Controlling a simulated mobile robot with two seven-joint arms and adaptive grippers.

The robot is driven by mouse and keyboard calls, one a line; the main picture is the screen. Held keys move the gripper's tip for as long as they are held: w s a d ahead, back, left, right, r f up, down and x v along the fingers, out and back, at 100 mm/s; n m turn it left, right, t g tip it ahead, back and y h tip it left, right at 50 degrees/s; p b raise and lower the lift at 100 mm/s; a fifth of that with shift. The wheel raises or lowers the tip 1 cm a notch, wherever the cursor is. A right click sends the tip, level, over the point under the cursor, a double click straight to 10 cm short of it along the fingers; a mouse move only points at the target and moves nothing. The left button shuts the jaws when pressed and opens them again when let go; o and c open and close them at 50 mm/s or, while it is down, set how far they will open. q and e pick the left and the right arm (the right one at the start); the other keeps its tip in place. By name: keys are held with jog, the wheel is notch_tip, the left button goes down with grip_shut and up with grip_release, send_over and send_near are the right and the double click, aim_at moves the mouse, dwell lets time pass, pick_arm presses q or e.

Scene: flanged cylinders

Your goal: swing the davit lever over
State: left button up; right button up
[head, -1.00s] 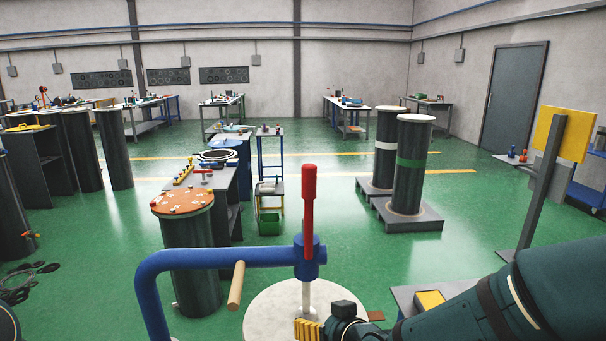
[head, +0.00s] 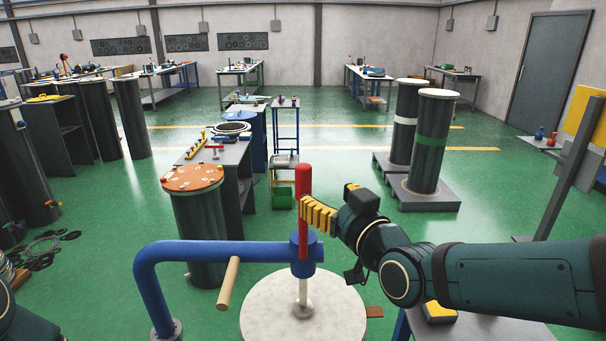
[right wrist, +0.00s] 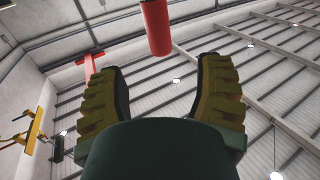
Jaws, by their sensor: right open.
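The davit is a blue bent pipe arm (head: 215,254) ending in a blue hub (head: 297,258) at the bottom middle of the head view. A red lever (head: 303,190) stands upright on the hub. My right gripper (head: 316,213), with ribbed yellow fingers, is beside the lever on its right. In the right wrist view the gripper (right wrist: 158,70) is open, and the end of the red lever (right wrist: 157,28) shows in the gap between the fingers, toward their tips. Contact is not visible. A wooden handle (head: 228,283) sticks out from the pipe. My left gripper is out of view.
A pale round lid (head: 265,315) lies under the hub, with a metal stem (head: 303,291) between. An orange-topped cylinder (head: 198,225) stands behind on the left. Two tall dark cylinders stand on pallets at the back right. Green floor between them is clear.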

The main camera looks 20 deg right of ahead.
aim_at(307, 180)
jog(key=w, duration=0.3)
jog(key=w+a, duration=0.1)
jog(key=w, duration=0.2)
jog(key=w+a+p, duration=0.1)
jog(key=w, duration=0.3)
grip_shut()
